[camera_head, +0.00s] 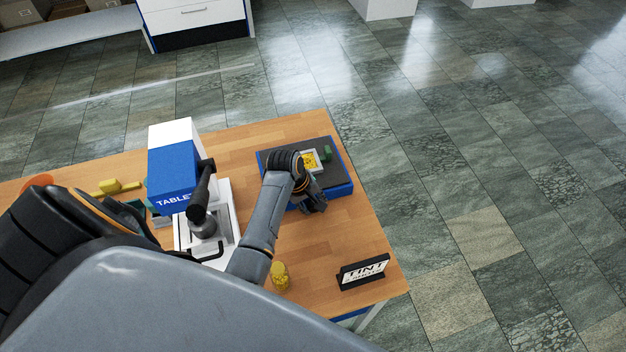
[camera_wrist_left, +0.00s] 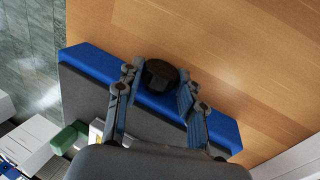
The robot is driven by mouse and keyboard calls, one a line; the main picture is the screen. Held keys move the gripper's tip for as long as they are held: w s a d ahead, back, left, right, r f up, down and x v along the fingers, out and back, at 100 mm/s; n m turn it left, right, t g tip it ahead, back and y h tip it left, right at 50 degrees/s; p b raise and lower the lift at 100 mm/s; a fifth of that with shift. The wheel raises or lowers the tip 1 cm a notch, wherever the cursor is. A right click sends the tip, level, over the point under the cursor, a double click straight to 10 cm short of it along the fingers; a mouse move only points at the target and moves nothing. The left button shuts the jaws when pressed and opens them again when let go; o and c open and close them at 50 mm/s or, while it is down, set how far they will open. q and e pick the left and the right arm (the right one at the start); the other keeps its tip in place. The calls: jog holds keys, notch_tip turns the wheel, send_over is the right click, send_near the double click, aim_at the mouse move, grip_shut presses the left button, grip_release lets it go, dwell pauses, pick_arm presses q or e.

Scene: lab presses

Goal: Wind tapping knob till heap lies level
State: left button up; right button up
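The tapping device is a dark slab with a blue side (camera_head: 334,192) at the right of the table. On it lies a yellow heap (camera_head: 309,160) in a small pale frame; whether its surface is level is too small to tell. My left gripper (camera_head: 315,203) reaches down at the slab's near side. In the left wrist view, the round dark tapping knob (camera_wrist_left: 160,76) sits between its fingertips at the blue side (camera_wrist_left: 218,131). The fingers appear closed against the knob from both sides. In the head view the gripper hides the knob. My right gripper is not in view.
A blue and white tablet press (camera_head: 174,176) with a black lever (camera_head: 202,192) stands left of my forearm. A yellow jar (camera_head: 279,275) and a black-framed TINT sign (camera_head: 362,271) stand near the table's front. Table around the sign is clear. A green block (camera_head: 328,153) lies by the heap.

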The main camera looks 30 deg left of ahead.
pick_arm(q)
jog(key=shift+c, duration=1.4)
jog(key=shift+w, duration=0.1)
jog(key=g+y, duration=0.1)
jog(key=g, duration=0.1)
jog(key=y, duration=0.1)
jog(key=shift+w+d+r+g+y, duration=0.1)
jog(key=shift+w+d+g+y, duration=0.2)
jog(key=shift+g, duration=0.1)
jog(key=shift+g+y, duration=1)
jog(key=shift+g, duration=0.2)
jog(key=o, duration=1.2)
jog(key=shift+c, duration=0.2)
